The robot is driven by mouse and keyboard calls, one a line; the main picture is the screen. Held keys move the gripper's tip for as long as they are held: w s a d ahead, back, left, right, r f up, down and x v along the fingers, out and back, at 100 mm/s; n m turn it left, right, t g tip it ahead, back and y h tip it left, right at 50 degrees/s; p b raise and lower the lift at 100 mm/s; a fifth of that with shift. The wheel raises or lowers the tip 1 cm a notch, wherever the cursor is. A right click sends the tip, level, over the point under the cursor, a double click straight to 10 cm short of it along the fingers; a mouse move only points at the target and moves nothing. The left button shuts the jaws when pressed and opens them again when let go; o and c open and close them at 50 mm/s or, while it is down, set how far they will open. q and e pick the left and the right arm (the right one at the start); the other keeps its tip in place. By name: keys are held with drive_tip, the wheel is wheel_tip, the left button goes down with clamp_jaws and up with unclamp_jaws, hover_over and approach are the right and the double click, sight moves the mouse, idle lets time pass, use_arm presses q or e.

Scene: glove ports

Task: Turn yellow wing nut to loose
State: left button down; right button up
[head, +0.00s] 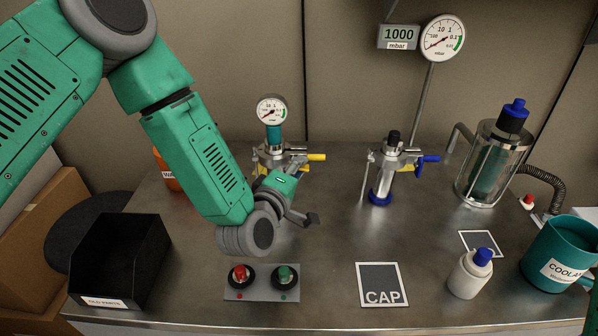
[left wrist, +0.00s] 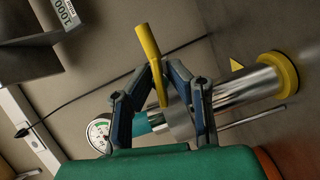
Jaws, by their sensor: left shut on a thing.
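The yellow wing nut (head: 316,157) sits on the side of the left metal valve fitting (head: 272,155), and its yellow lever points right in the head view. In the left wrist view the yellow lever (left wrist: 148,45) stands up between my fingertips. My left gripper (head: 300,168) reaches the fitting from the front; in the left wrist view its two fingers (left wrist: 162,76) close in on the lever from both sides. It is shut on the wing nut. My forearm and gripper hide the fitting's lower part in the head view. My right gripper is not in view.
A second fitting with a blue wing nut (head: 428,159) stands to the right. A button panel (head: 262,283), black bin (head: 122,250), CAP plate (head: 383,285), white bottle (head: 470,274), teal coolant jug (head: 560,253) and glass vessel (head: 492,165) surround it. Bare metal bench lies between.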

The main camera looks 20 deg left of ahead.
use_arm(q)
drive_tip(key=shift+a+f+n, duration=0.1)
drive_tip(key=shift+f+n, duration=0.05)
drive_tip(key=shift+n, duration=0.25)
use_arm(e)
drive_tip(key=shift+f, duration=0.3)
use_arm(q)
drive_tip(key=c, duration=1.5)
unclamp_jaws()
drive_tip(key=shift+s, duration=0.25)
drive_tip(key=s+a, duration=0.1)
drive_tip(key=s, duration=1)
drive_tip(key=shift+s+a+r, duration=0.2)
drive_tip(key=shift+r, duration=0.1)
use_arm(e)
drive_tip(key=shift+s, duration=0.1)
